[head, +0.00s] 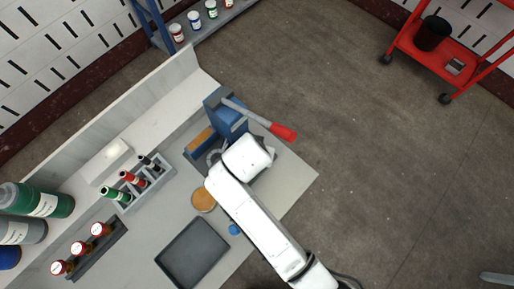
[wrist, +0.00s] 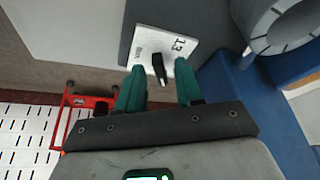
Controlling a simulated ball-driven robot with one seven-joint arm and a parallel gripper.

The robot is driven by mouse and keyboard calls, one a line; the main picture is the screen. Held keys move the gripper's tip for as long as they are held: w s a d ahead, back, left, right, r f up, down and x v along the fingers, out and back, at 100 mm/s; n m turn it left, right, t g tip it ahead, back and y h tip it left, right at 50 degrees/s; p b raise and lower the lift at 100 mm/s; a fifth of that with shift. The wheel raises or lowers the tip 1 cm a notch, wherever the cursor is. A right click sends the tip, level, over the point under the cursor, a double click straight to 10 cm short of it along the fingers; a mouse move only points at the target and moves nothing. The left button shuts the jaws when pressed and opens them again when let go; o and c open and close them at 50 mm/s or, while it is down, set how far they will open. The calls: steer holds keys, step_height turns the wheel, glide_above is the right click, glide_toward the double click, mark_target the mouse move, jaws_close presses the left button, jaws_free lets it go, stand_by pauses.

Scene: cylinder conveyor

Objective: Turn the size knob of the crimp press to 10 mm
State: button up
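The blue crimp press (head: 233,122) with its red-tipped lever (head: 283,131) stands at the bench's far end in the head view. In the wrist view, a white plate (wrist: 148,40) shows the mark "13" and a smaller label too blurred to read. A black knob (wrist: 159,68) with a white pointer mark sits on this plate. My gripper (wrist: 160,80) is open, with one teal finger on each side of the knob; I cannot tell whether they touch it. In the head view my white arm hides the gripper and the knob.
A grey round part (wrist: 262,35) with dark tick marks is close at upper right in the wrist view. On the bench are a bottle rack (head: 150,192), a dark tray (head: 193,253) and an orange round item (head: 203,200). A red cart (head: 408,45) stands away on the floor.

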jaws_close()
steer(key=shift+d+r+n+y+p, duration=0.15)
steer(key=shift+n+y+p, duration=0.1)
steer(key=shift+n+p, duration=0.35)
steer(key=shift+d+r+n+y+p, duration=0.1)
steer(key=shift+n+y+p, duration=0.15)
steer(key=shift+n+p, duration=0.35)
steer(key=shift+f+n+y+p, duration=0.2)
steer(key=shift+n+y+p, duration=0.3)
steer(key=shift+n, duration=0.6)
steer(key=shift+o, duration=0.4)
jaws_free()
steer(key=a+v, duration=0.1)
steer(key=v, duration=0.6)
steer(key=shift+d+r, duration=0.25)
steer(key=shift+d, duration=0.15)
